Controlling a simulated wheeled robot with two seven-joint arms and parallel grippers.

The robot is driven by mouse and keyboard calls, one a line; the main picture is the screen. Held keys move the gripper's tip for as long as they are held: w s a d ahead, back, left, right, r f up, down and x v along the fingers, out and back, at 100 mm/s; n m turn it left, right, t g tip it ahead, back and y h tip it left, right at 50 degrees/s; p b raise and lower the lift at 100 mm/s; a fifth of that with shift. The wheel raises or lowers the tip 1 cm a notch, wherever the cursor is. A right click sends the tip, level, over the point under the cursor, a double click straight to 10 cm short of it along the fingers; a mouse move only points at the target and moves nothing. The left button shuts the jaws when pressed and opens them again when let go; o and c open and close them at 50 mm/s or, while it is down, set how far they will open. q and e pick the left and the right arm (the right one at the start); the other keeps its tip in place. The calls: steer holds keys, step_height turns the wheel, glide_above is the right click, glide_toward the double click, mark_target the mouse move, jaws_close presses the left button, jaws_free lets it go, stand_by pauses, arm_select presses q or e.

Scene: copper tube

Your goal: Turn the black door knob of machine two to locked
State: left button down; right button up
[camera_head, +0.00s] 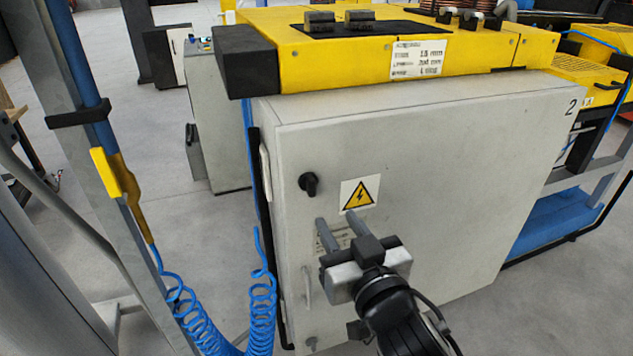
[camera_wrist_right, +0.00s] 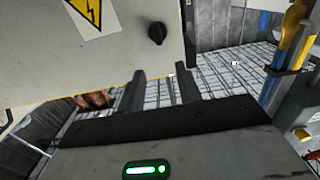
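The black door knob (camera_head: 309,184) sits at the upper left of the grey cabinet door (camera_head: 450,190), which carries the number 2. In the right wrist view the knob (camera_wrist_right: 157,34) shows above the fingers. My right gripper (camera_head: 338,226) is in front of the door, below and to the right of the knob. Its two fingers are apart with nothing between them, also in the right wrist view (camera_wrist_right: 160,82). The knob is apart from the fingers. Its lock position is too small to read. My left gripper is not in view.
A yellow warning sign (camera_head: 359,195) is right of the knob. A pale door handle (camera_head: 307,285) is below it. A grey post with a blue hose (camera_head: 88,75) and coiled blue hoses (camera_head: 262,300) stand left of the cabinet. A yellow machine top (camera_head: 340,50) overhangs it.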

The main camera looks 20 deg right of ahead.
mark_target(313, 182)
steer(key=w+p, duration=0.1)
steer(key=w, duration=1)
steer(key=shift+a, duration=0.2)
jaws_close()
